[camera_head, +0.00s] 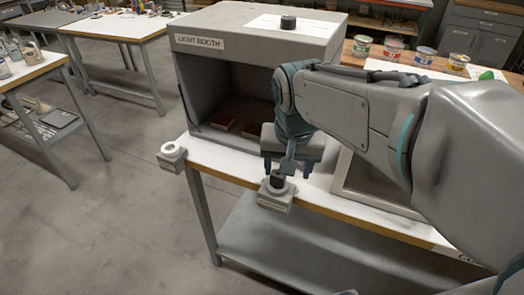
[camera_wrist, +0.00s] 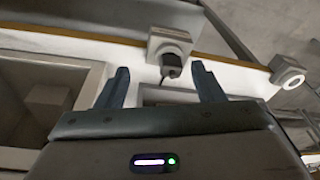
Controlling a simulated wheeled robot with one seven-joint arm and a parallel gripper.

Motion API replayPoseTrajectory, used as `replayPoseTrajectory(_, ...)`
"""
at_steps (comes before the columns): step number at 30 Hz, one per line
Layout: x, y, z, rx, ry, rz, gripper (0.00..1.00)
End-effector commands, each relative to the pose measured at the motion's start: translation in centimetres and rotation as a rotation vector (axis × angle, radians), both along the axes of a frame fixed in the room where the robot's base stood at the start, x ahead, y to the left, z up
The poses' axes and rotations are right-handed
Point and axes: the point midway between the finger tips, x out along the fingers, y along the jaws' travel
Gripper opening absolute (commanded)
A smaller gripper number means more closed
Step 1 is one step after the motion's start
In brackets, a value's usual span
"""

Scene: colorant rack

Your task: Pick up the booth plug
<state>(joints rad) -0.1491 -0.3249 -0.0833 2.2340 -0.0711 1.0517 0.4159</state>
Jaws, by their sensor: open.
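The booth plug is a dark, short plug (camera_head: 277,181) seated in a pale square socket block (camera_head: 273,197) at the front edge of the light booth's table. In the wrist view the plug (camera_wrist: 171,68) shows between and slightly beyond my fingertips, a little nearer the right one, with its socket block (camera_wrist: 168,42) behind it. My gripper (camera_head: 288,169) is open and empty, close to the plug. Neither finger visibly touches it; the exact height gap is unclear. A second, similar socket block (camera_head: 172,157) with a round white face stands at the table's left corner, with no plug in it.
The grey light booth (camera_head: 255,45) stands behind my gripper, with reddish-brown pieces inside. A grey framed tray (camera_head: 365,187) lies right of the plug. Several paint cans (camera_head: 424,56) stand at the back right. Open floor lies to the left.

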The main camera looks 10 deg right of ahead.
Motion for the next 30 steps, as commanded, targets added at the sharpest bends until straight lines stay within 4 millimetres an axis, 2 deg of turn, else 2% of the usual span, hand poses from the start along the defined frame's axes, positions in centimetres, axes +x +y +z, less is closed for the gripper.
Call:
replayPoseTrajectory(1,1.6,0.5,0.5,0.001,0.013,-0.053,0.62)
replayPoseTrajectory(3,3.2,0.9,1.3,-0.003,0.028,-0.136,0.62)
replayPoseTrajectory(6,4.9,1.4,2.1,-0.011,0.038,-0.23,0.62)
replayPoseTrajectory(10,6.0,1.5,2.4,-0.017,0.044,-0.297,0.62)
replayPoseTrajectory(14,6.3,1.3,0.6,-0.02,0.049,-0.313,0.62)
replayPoseTrajectory(21,6.8,0.8,-4.0,-0.019,0.048,-0.314,0.62)
replayPoseTrajectory(30,7.1,0.4,-6.4,-0.019,0.046,-0.314,0.62)
